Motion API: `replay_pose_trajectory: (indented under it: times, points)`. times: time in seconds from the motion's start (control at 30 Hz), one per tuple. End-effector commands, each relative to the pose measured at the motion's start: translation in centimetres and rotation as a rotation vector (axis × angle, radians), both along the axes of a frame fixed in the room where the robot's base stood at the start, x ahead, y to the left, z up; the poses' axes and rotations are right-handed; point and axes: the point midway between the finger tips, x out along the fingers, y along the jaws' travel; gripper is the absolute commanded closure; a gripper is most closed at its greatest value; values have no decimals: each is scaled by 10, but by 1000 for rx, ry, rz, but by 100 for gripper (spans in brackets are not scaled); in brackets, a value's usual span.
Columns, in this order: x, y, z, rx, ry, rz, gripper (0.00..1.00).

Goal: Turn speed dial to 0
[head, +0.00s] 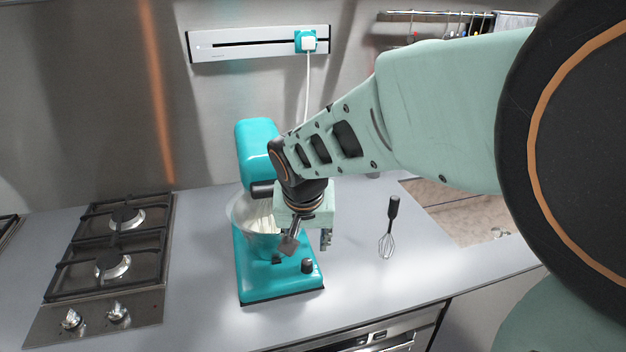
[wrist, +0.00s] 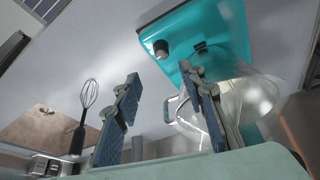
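A teal stand mixer (head: 279,286) stands on the counter, its head tilted up. A round black knob (head: 308,266), which looks like the speed dial, sits on its base at the front right; no markings are readable. The knob also shows in the wrist view (wrist: 161,48). A smaller dark control (head: 277,259) is to its left. My gripper (head: 308,241) is open and empty above the mixer base. In the wrist view, the knob appears beyond the gap between my two fingertips (wrist: 160,75), apart from them.
A clear bowl (head: 240,212) with pale contents sits in the mixer behind my gripper. A whisk (head: 388,240) lies on the counter to the right. A gas hob (head: 105,260) is at the left. A plug and cable (head: 307,75) hang on the wall rail. The counter's front right is clear.

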Motion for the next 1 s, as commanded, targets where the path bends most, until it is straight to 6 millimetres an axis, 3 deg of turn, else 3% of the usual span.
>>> replay_pose_trajectory:
  times: [0.27,0.7,1.0]
  points:
    - [5,3,-19,11,7,-18,63]
    - [32,2,-85,10,6,-18,63]
    - [39,2,-102,11,4,-16,63]
